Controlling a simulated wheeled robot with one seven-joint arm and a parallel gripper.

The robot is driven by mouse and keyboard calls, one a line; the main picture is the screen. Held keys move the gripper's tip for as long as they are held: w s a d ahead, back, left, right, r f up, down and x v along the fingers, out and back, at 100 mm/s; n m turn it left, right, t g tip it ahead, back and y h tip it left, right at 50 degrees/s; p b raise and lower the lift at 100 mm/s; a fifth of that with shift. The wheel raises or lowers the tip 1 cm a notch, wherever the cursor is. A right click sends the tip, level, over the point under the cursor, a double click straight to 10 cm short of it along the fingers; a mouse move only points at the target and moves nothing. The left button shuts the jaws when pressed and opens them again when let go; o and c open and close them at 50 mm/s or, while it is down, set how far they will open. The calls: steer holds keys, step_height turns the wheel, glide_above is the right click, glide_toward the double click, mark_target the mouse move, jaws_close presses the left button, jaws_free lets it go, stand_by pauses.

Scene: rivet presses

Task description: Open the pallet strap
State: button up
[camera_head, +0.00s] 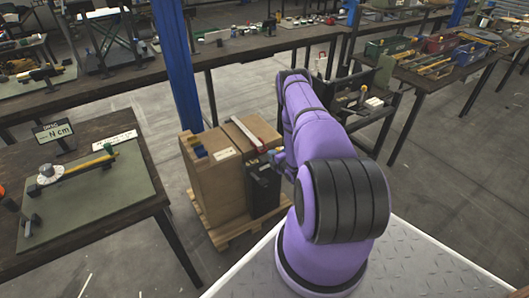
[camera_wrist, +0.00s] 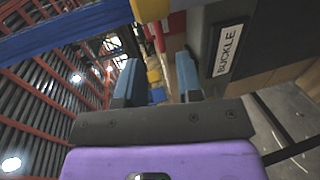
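A large brown carton (camera_head: 215,180) stands on a wooden pallet (camera_head: 225,235) in the head view. A red-and-white bar (camera_head: 248,134), perhaps part of the strap or its buckle, lies across its top. A dark box-like part (camera_head: 263,188) sits against its right side. My gripper (camera_head: 271,160) is beside that upper right side, partly hidden by my arm. In the wrist view my gripper (camera_wrist: 156,62) has its two blue-grey fingers apart. Yellow (camera_wrist: 154,76) and red (camera_wrist: 155,38) parts show between and beyond them. I cannot tell whether they touch. A "BUCKLE" label (camera_wrist: 228,50) is right of the fingers.
A workbench with a green mat (camera_head: 85,195) stands to the left. A blue post (camera_head: 178,65) rises behind the carton. A long bench (camera_head: 240,52) runs along the back, and a table with bins (camera_head: 435,60) is at right.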

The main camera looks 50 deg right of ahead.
steer(key=x, duration=0.7)
steer(key=shift+w, duration=0.1)
jaws_close()
